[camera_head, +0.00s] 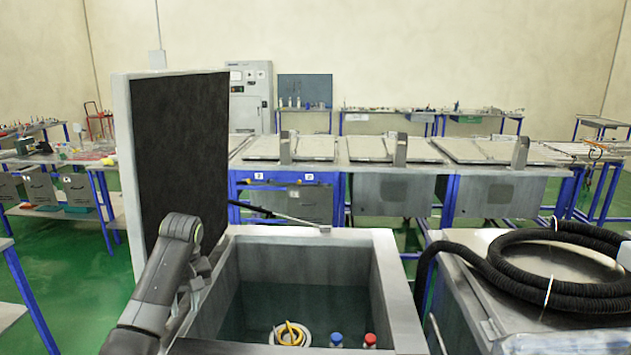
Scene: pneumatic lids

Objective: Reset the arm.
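My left arm comes in from the lower left, and its gripper (197,287) is beside the left rim of the grey box, close to the base of the raised lid. The fingers are small and partly hidden by the arm, so I cannot tell whether they are open or shut. The lid (182,150) stands upright, with a dark inner face and a pale edge. The box (388,285) is open. Inside are a white ring-shaped item with yellow on it (290,334), a blue-capped bottle (336,340) and a red-capped bottle (370,341). My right gripper is not in view.
A thin strut (285,214) reaches the box's back rim. A black corrugated hose (500,262) lies coiled on the metal top (465,238) at right. Closed lidded units (392,190) stand behind. A workbench (85,158) stands at left, with green floor between.

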